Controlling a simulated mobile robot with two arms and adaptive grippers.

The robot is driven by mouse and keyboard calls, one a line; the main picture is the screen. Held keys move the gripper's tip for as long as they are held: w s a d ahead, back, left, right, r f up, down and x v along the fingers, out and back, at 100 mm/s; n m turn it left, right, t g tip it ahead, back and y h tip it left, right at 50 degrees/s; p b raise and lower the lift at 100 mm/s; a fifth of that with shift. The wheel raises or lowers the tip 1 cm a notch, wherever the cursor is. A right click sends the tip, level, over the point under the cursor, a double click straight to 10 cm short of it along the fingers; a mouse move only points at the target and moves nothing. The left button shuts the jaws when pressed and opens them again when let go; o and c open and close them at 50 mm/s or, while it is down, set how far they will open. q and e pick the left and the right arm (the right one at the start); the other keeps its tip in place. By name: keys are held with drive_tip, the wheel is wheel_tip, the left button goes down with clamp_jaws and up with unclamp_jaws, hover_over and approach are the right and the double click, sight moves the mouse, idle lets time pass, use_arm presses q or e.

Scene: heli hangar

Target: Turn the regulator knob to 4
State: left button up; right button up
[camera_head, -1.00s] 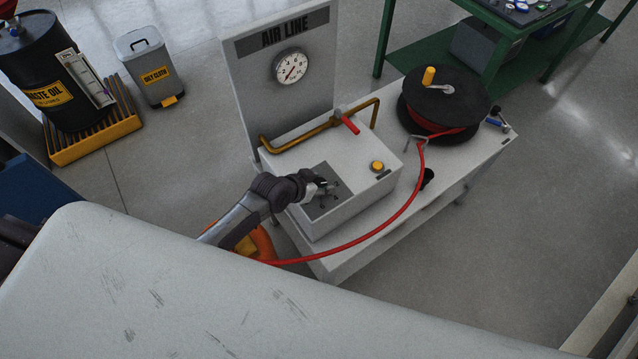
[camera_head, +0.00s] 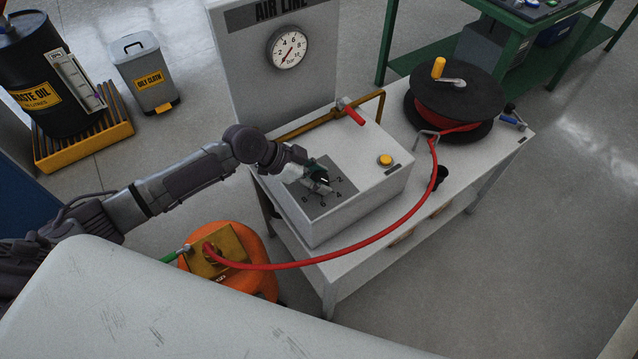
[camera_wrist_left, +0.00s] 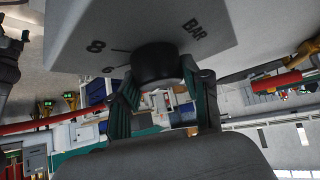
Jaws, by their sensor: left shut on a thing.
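The regulator knob is black and round in the left wrist view (camera_wrist_left: 158,66), standing on the face of a pale box (camera_head: 355,200). Its dark dial plate (camera_head: 335,203) bears printed numbers, with 2 and 4 legible in the head view; 8, 6 and BAR show in the wrist view. My left gripper (camera_head: 318,178) is at the dial, shut on the knob with a finger on each side of it in the wrist view (camera_wrist_left: 160,84). In the head view the gripper largely hides the knob, so its pointer setting cannot be read. My right gripper is not in view.
A round gauge (camera_head: 287,48) on the AIR LINE panel has its needle toward the lower left. A red-handled valve (camera_head: 352,115), yellow button (camera_head: 385,160) and hose reel (camera_head: 457,95) are nearby. The red hose (camera_head: 370,236) runs to an orange tank (camera_head: 265,250).

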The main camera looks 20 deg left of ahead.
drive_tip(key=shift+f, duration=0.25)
use_arm(q)
drive_tip(key=o, duration=1.1)
drive_tip(key=shift+o, duration=0.2)
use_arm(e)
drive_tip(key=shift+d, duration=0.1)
use_arm(q)
drive_tip(key=v, duration=1.2)
drive_tip(key=shift+f, duration=0.1)
